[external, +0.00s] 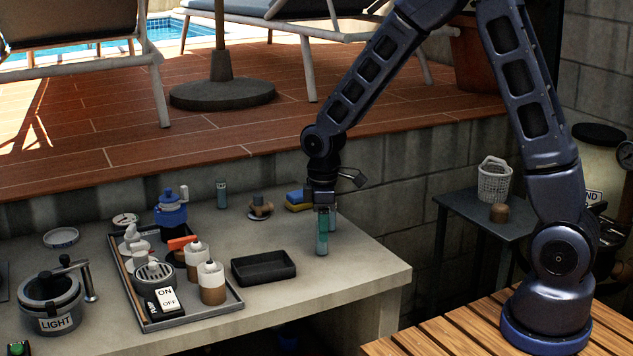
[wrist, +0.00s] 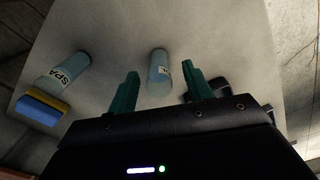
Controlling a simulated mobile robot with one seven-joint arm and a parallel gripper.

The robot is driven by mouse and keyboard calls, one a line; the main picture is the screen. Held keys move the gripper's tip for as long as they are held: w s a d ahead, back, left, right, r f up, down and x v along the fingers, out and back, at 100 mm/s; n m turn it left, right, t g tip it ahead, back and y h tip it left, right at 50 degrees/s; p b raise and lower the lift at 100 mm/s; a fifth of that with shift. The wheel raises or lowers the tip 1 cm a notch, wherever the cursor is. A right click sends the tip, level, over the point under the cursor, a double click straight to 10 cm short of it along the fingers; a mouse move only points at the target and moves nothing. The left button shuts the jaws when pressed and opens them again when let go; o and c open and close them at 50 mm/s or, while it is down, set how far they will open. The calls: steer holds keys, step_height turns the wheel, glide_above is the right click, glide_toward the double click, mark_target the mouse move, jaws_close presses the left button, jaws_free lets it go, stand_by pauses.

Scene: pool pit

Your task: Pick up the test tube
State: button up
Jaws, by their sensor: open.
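In the external view my gripper (external: 323,212) points down over the grey counter, right at this test tube (external: 321,246), whose upper part the fingers partly hide. My gripper is open. A second tube (wrist: 62,71), marked SPA, lies left of the fingers in the wrist view. In the external view a tube (external: 332,219) shows just behind the fingers.
A blue and yellow sponge (wrist: 42,106) is close to the SPA tube. A black tray (external: 263,279) is left of my gripper; a larger grey tray (external: 205,311) of containers stands farther left. Another vial (external: 221,195) stands at the back. The counter's right end (external: 385,270) is clear.

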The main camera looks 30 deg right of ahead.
step_height(320, 180, down, 4)
steer(key=shift+w+r, duration=0.15)
steer(key=c, duration=1)
steer(key=shift+c, duration=0.2)
steer(key=shift+r, duration=0.15)
